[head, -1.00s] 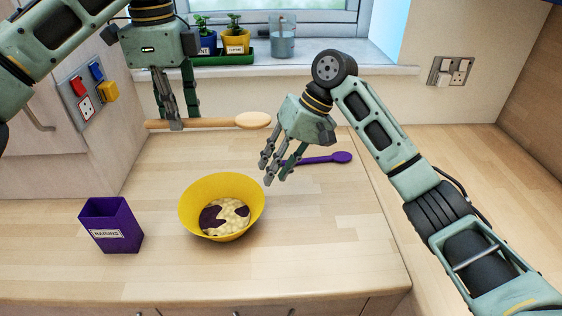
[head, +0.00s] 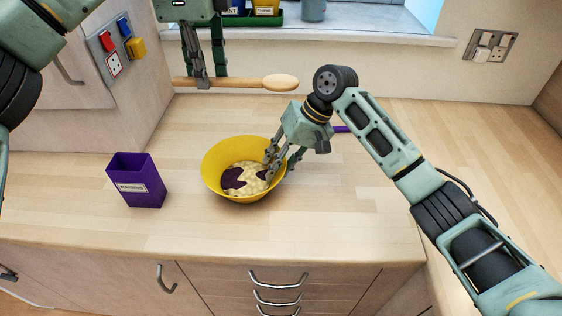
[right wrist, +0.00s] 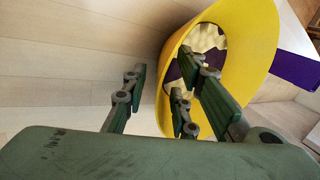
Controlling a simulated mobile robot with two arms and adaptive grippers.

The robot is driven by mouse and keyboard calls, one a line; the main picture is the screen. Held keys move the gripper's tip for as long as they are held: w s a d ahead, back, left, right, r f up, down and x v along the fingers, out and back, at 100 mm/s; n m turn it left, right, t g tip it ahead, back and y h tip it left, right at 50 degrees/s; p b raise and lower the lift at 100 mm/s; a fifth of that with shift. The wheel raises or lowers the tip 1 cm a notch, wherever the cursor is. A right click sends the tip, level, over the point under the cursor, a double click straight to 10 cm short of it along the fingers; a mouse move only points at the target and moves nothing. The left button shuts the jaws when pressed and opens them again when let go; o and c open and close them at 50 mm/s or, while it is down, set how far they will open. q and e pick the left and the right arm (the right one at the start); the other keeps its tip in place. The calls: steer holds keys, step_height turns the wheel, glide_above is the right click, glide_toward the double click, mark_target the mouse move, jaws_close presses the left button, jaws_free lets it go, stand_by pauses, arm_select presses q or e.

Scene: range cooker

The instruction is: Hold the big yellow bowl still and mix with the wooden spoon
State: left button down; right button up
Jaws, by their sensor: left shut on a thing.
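The big yellow bowl (head: 216,152) stands upright on the worktop with a pale mixture and dark purple patches inside; it also shows in the right wrist view (right wrist: 262,38). My left gripper (head: 202,84) is shut on the handle of the wooden spoon (head: 281,82), holding it level in the air behind the bowl. My right gripper (head: 279,172) is at the bowl's right rim, fingers pointing down. In the right wrist view its fingers (right wrist: 155,88) are spread, one outside the bowl and two over its inside. I cannot tell whether they touch the wall.
A purple raisins box (head: 137,182) stands left of the bowl. A purple spoon (head: 341,129) lies behind my right gripper, mostly hidden. Wall switches (head: 120,45) are at the back left. The worktop (head: 350,215) is clear at the front right.

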jaws_close()
steer(key=shift+o, duration=0.9)
jaws_free()
steer(key=shift+c, duration=0.6)
jaws_close()
stand_by(0.4)
